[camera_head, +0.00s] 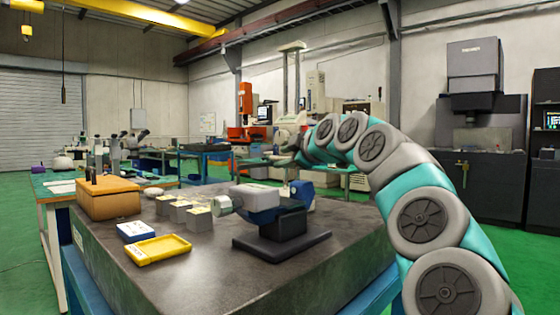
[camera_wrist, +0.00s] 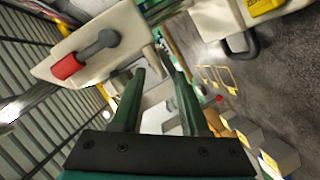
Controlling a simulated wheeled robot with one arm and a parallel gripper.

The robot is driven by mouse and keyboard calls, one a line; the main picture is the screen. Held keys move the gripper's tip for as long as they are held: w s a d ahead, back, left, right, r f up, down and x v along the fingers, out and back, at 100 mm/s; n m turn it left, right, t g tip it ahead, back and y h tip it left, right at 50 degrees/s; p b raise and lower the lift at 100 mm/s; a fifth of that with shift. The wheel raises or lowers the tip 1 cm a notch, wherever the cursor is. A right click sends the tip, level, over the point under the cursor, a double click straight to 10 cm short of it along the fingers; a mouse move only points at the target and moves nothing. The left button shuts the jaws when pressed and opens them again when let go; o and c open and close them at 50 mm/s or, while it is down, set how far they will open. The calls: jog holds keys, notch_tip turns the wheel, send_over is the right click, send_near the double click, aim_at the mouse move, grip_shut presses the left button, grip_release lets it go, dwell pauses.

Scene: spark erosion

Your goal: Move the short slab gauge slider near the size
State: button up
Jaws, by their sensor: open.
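My gripper (camera_wrist: 158,72) is open in the wrist view, its two dark green fingers apart with nothing clearly held between them. A pale body with a grey, red-ended lever (camera_wrist: 85,55) is beyond the left finger. In the head view, a grey instrument with a round silver end (camera_head: 258,198) sits on a dark base on the slab table (camera_head: 200,280). A blue item (camera_head: 303,192) stands behind it. My arm reaches in from the right, its end above and behind these; the fingers are not clear there. I cannot tell which part is the short slab gauge slider.
An orange-brown box (camera_head: 108,198), a blue-and-white box (camera_head: 136,232), a yellow tray (camera_head: 158,249) and several small blocks (camera_head: 183,209) occupy the left of the table. The front of the table is clear. Another bench (camera_head: 60,188) stands behind at left.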

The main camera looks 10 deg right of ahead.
jog(key=shift+v, duration=2.45)
